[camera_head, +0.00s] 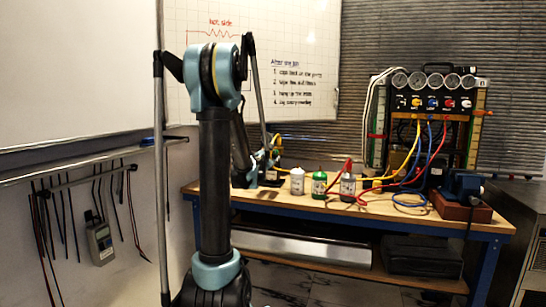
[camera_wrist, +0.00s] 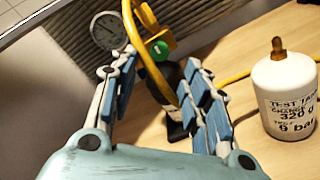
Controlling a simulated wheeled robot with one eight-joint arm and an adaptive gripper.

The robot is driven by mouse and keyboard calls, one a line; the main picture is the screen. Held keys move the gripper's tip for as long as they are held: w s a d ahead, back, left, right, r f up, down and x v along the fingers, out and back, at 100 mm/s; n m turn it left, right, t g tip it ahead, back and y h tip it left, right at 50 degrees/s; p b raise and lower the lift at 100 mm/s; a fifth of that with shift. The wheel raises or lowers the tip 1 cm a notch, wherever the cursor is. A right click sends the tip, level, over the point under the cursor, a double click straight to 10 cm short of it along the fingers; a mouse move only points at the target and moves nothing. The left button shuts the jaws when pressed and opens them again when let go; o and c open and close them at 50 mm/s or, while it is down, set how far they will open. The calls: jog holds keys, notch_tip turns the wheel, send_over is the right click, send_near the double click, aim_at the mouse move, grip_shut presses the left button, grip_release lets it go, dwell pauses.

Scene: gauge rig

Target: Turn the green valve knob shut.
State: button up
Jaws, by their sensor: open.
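The green valve knob (camera_wrist: 159,50) is a small round knob in the upper middle of the wrist view. It sits beside a yellow part (camera_wrist: 148,22), above a dark body on a black base (camera_wrist: 178,125). My gripper (camera_wrist: 162,62) is open, with its blue-padded fingers apart to the left and right of the knob in the picture. I cannot tell whether either finger touches it. In the head view my gripper (camera_head: 262,163) is over the bench's left end, and I cannot make out the knob there.
A round gauge (camera_wrist: 107,32) is by the left finger, and a yellow hose (camera_wrist: 133,50) loops between the fingers. A white test tank (camera_wrist: 286,97) stands right of my gripper. The wooden bench (camera_head: 285,207) also holds a green can (camera_head: 319,186) and a gauge panel (camera_head: 436,103).

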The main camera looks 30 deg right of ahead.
aim_at(275, 152)
jog(key=x, duration=0.7)
jog(key=shift+d, duration=0.1)
jog(key=shift+c, duration=0.6)
grip_shut()
